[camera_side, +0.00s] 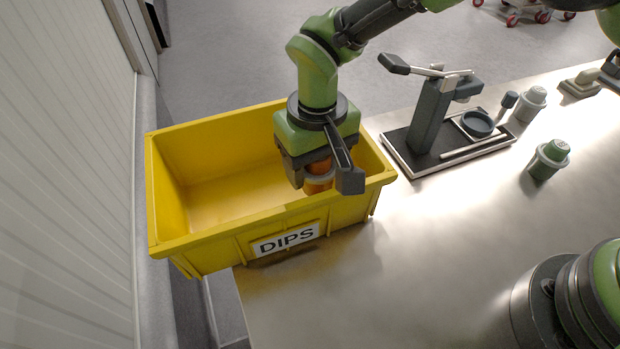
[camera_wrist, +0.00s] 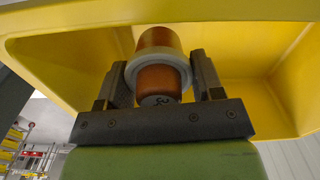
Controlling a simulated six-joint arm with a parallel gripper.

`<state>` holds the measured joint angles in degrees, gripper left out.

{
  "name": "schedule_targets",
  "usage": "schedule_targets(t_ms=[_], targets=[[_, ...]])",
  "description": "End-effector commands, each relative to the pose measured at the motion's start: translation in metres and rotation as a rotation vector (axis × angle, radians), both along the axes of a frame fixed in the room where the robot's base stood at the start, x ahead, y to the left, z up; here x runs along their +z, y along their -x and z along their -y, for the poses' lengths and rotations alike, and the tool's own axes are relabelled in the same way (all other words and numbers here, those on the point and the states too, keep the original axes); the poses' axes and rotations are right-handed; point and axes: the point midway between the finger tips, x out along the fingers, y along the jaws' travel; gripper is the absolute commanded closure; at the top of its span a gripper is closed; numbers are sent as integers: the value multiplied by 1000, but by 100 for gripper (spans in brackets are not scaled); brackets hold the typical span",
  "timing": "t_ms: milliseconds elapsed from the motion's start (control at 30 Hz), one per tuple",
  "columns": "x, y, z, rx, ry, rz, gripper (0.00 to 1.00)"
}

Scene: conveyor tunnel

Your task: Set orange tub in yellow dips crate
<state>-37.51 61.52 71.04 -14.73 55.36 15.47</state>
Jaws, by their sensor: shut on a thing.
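The orange tub (camera_side: 318,178) is between the jaws of my gripper (camera_side: 322,176), over the right part of the yellow dips crate (camera_side: 205,243). In the wrist view, my gripper (camera_wrist: 160,85) is shut on the orange tub (camera_wrist: 158,78), with one finger on each side of its pale grey band. The crate (camera_wrist: 70,55) surrounds the tub in that view. The tub is at about the height of the crate's rim or a little inside it; the side view does not show its underside clearly. The crate's left part is empty.
A press on a dark tray (camera_side: 430,140) stands on the metal table right of the crate. A green tub (camera_side: 546,160) and a pale-lidded tub (camera_side: 530,104) stand further right. A white ribbed wall (camera_side: 65,180) is at the left. The front table surface is clear.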

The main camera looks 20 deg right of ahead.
Motion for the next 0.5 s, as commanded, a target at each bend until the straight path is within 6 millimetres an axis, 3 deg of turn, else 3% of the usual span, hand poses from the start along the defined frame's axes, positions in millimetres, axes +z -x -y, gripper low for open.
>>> schedule_targets(t_ms=[233,500], targets=[[-34,1,0,-1,0,-3,82],[-38,0,0,0,-2,1,82]])
